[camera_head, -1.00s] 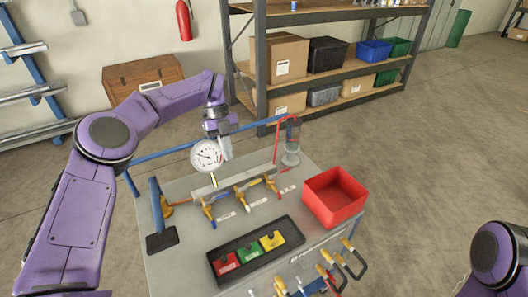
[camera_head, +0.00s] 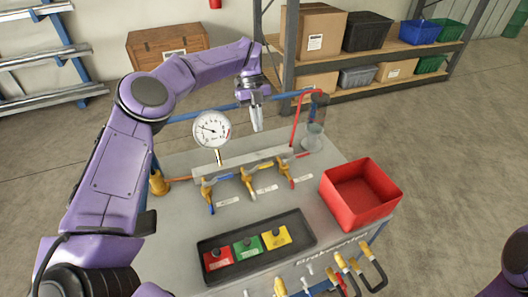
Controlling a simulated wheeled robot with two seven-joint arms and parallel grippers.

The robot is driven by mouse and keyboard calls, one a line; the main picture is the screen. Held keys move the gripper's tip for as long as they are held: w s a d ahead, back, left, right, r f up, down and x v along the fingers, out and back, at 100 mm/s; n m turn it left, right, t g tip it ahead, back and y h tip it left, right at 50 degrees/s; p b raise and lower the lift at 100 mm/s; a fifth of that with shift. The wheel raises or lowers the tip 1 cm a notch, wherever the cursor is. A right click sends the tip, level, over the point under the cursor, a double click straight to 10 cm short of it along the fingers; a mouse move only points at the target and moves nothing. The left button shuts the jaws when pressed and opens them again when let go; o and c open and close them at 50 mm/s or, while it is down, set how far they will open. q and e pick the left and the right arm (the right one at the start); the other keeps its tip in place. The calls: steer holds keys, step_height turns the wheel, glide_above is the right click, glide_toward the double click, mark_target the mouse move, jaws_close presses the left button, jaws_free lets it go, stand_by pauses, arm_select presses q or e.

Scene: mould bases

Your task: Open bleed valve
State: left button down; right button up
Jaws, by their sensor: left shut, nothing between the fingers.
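Three small valves with yellow-brass bodies stand in a row on a grey manifold block (camera_head: 240,166). The left valve (camera_head: 208,193) has a blue handle. The middle valve (camera_head: 248,183) shows yellow. The right valve (camera_head: 287,172) has a red handle. Each has a white tag too small to read, so I cannot tell which is the bleed valve. A round pressure gauge (camera_head: 211,129) rises behind the left valve. My left gripper (camera_head: 258,127) points down, shut and empty, above and apart from the manifold, right of the gauge. My right gripper is out of view.
A red bin (camera_head: 361,194) sits at the table's right. A black tray (camera_head: 212,273) holds red, green and yellow tagged pieces in front. A red tube (camera_head: 294,105) reaches a clear jar (camera_head: 313,137) at the back right. Padlocks and clips (camera_head: 345,264) hang along the front edge.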

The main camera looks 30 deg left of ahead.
mark_target(264, 165)
arm_select(q)
steer(key=p+x, duration=0.3)
steer(key=x, duration=0.7)
steer(key=shift+w+f, duration=0.1)
